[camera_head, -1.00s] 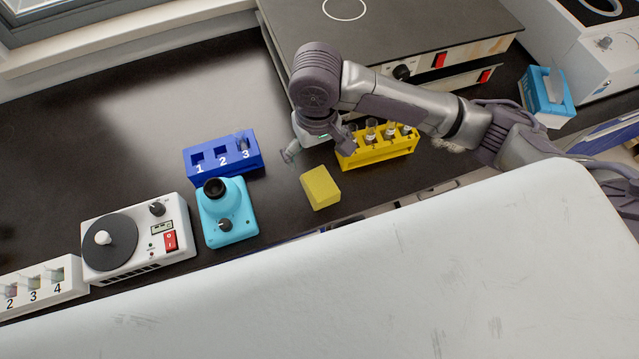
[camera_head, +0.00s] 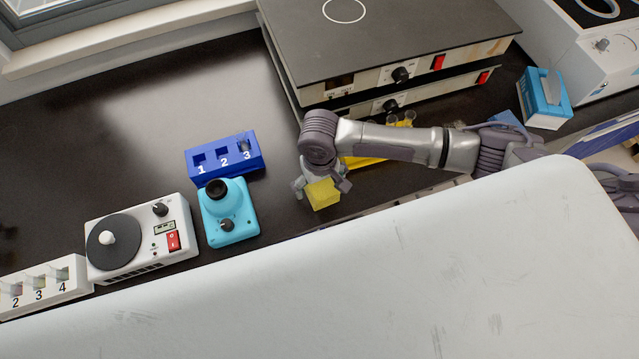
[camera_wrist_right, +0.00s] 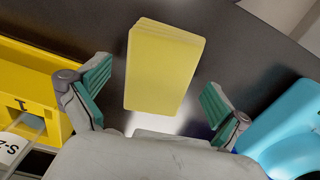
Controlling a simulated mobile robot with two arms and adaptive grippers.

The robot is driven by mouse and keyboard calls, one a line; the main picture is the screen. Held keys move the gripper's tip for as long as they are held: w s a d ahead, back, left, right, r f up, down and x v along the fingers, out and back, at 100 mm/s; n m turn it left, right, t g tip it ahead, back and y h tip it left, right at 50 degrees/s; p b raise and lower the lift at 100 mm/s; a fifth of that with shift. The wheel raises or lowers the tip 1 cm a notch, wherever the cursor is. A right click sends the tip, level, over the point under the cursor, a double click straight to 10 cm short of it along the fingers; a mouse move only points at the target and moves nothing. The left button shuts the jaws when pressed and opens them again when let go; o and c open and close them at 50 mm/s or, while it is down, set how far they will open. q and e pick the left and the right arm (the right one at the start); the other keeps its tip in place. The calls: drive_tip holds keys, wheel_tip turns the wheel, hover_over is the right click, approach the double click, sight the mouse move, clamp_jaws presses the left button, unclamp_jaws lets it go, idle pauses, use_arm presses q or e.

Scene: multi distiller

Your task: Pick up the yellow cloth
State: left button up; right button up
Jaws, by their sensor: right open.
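The yellow cloth (camera_head: 322,194) is a folded, block-like stack lying on the dark bench top near its front edge. My right gripper (camera_head: 321,188) is over it in the head view, and the wrist hides its far part. In the right wrist view the cloth (camera_wrist_right: 165,66) appears between and ahead of the two open fingers of the right gripper (camera_wrist_right: 152,98). A gap shows on both sides, and neither finger visibly touches it. My left gripper is not in view.
A yellow rack (camera_wrist_right: 35,85) with a labelled tube is on one side of the gripper, and a cyan device (camera_head: 229,211) on the other. A blue numbered block (camera_head: 223,157) and a white device (camera_head: 139,238) stand further left. A stacked hotplate (camera_head: 390,45) stands behind.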

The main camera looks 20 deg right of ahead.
sight(319, 185)
drive_tip(key=shift+f, duration=0.15)
drive_tip(key=shift+c, duration=0.3)
drive_tip(key=c, duration=1.1)
drive_tip(key=shift+c, duration=0.2)
wheel_tip(319, 185, up, 10)
drive_tip(key=shift+r+b, duration=0.1)
drive_tip(key=shift+b, duration=0.3)
